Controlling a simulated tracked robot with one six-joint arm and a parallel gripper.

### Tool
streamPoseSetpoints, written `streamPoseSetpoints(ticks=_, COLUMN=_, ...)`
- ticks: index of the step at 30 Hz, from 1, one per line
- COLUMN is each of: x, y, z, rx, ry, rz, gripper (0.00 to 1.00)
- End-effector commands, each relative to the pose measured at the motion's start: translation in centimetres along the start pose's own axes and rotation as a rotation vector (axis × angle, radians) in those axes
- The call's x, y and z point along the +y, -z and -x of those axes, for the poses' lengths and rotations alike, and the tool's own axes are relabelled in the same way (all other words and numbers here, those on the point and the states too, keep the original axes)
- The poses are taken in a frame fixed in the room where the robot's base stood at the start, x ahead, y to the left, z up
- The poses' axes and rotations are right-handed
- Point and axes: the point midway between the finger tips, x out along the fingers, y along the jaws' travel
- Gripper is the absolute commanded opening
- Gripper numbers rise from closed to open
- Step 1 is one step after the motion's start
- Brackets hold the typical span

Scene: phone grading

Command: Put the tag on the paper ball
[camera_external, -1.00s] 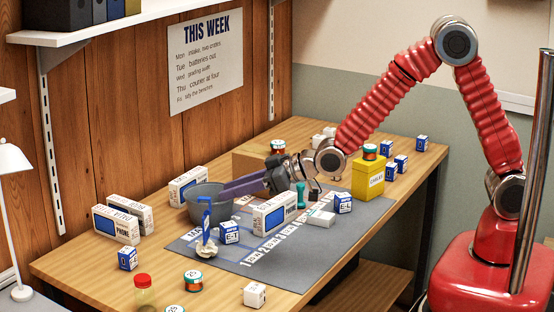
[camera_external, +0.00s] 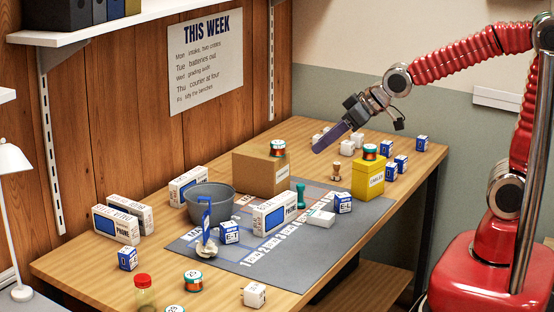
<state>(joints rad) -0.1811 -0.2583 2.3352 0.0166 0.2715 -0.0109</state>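A crumpled white paper ball (camera_external: 207,249) lies at the near left part of the grey mat. A blue upright strip (camera_external: 206,213), which looks like the tag, rises from the ball; the ball and strip appear to touch, though their exact contact is unclear. My gripper (camera_external: 320,148) is up in the air above the far part of the table, right of the cardboard box and well away from the paper ball. Its fingers overlap in this view, so I cannot tell whether they are open or shut. Nothing is seen hanging from them.
A grey bowl (camera_external: 209,200) stands behind the paper ball, with a blue-and-white box (camera_external: 229,233) to the ball's right. A cardboard box (camera_external: 261,170) and a yellow box (camera_external: 368,182) stand farther back. Phone boxes and small blocks surround the mat (camera_external: 262,267); its near right part is clear.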

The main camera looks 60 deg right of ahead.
Motion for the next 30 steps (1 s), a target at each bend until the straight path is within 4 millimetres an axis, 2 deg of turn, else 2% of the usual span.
streamPoseSetpoints(ticks=1, x=0.7, y=-0.7, z=1.4, rx=-0.016, ry=-0.011, rz=-0.01, gripper=0.31)
streamPoseSetpoints(ticks=9, x=3.4, y=-5.9, z=7.8, rx=-0.134, ry=-0.058, rz=-0.062, gripper=0.31)
streamPoseSetpoints(ticks=18, x=5.0, y=-12.3, z=14.0, rx=-0.258, ry=-0.104, rz=-0.123, gripper=0.31)
streamPoseSetpoints(ticks=23, x=5.1, y=-14.2, z=15.5, rx=-0.295, ry=-0.114, rz=-0.14, gripper=0.31)
streamPoseSetpoints(ticks=30, x=5.2, y=-14.5, z=15.6, rx=-0.302, ry=-0.115, rz=-0.142, gripper=0.31)
